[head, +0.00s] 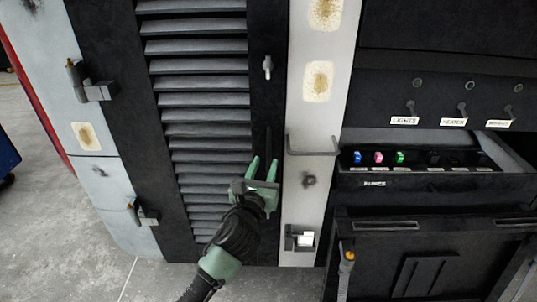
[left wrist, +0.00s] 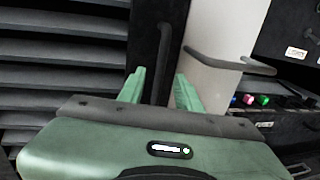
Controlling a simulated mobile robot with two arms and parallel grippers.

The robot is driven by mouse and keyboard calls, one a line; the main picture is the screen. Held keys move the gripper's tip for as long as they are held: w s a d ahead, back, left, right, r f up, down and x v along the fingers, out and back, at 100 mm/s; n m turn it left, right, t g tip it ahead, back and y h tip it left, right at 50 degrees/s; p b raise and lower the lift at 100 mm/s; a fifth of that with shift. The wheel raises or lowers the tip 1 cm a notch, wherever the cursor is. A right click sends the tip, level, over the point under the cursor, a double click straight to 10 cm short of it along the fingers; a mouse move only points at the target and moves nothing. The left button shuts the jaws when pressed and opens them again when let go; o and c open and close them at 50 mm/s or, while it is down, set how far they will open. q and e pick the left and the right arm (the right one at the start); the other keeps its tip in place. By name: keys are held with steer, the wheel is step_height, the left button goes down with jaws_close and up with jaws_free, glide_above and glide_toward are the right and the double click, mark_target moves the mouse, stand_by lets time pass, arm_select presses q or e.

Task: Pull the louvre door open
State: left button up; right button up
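The louvre door (head: 200,77) has a black frame and grey slats. It looks shut, its right edge against a pale post (head: 318,112). A slim dark upright bar handle (head: 268,140) is on its right stile and also shows in the left wrist view (left wrist: 163,48). My left gripper (head: 263,168) is open at the handle's lower end, with green fingers either side of the bar's line in the left wrist view (left wrist: 160,88). I cannot tell whether the bar is between the fingertips or just beyond them. My right gripper is not in view.
Hinges (head: 98,91) are on the door's left side. A small grey turn-latch (head: 267,67) sits above the handle. A grey rail (head: 312,151) juts from the post close to my left gripper. A fuse drawer (head: 420,180) stands out at right. Floor (head: 60,235) is clear at left.

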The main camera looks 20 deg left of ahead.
mark_target(268, 157)
arm_select(q)
steer(key=w, duration=0.5)
steer(key=shift+w+a+f, duration=0.1)
steer(key=shift+a, duration=0.1)
jaws_close()
stand_by(1.2)
